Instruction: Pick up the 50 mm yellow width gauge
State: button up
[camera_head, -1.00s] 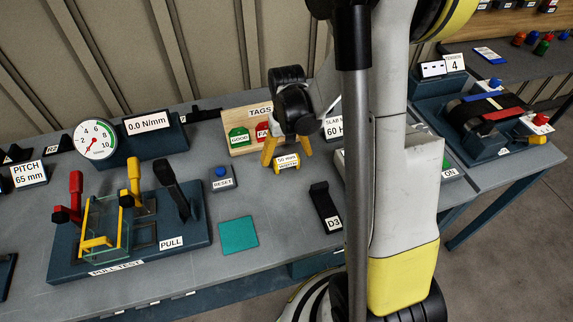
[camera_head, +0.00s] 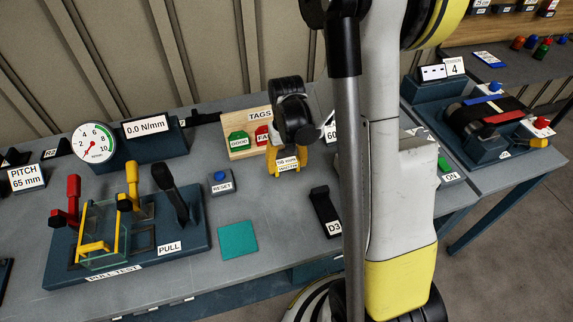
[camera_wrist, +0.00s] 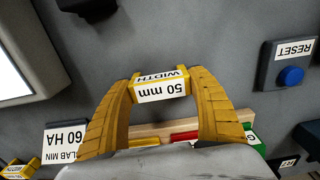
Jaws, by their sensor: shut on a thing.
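The yellow 50 mm width gauge (camera_head: 288,167) is a small block with white labels reading "50 mm" and "WIDTH". It is near the front of the tags board in the head view. The wrist view shows the gauge (camera_wrist: 163,86) between the tips of my two yellow fingers. My gripper (camera_head: 287,160) is shut on it, with one finger against each end; the gripper (camera_wrist: 163,90) also fills the lower middle of the wrist view. Whether the gauge touches the bench or is slightly above it, I cannot tell.
The wooden tags board (camera_head: 238,148) stands just behind. A blue RESET button box (camera_head: 221,183) is to the left, a black D3 piece (camera_head: 325,208) to the right front. A teal square (camera_head: 238,239) lies in front. The pull test fixture (camera_head: 190,240) is further left.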

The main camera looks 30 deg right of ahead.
aim_at(289, 161)
jog(key=r, duration=0.1)
jog(key=r+p, duration=0.1)
jog(key=r, duration=0.1)
jog(key=r+p, duration=0.1)
jog(key=shift+s+d+r, duration=0.2)
jog(key=shift+d, duration=0.15)
jog(key=s+d+r+p, duration=0.2)
jog(key=s+d+r, duration=0.3)
jog(key=d, duration=0.4)
jog(key=shift+s+r+p, duration=0.35)
jog(key=shift+s+r, duration=0.05)
jog(key=shift+r, duration=0.15)
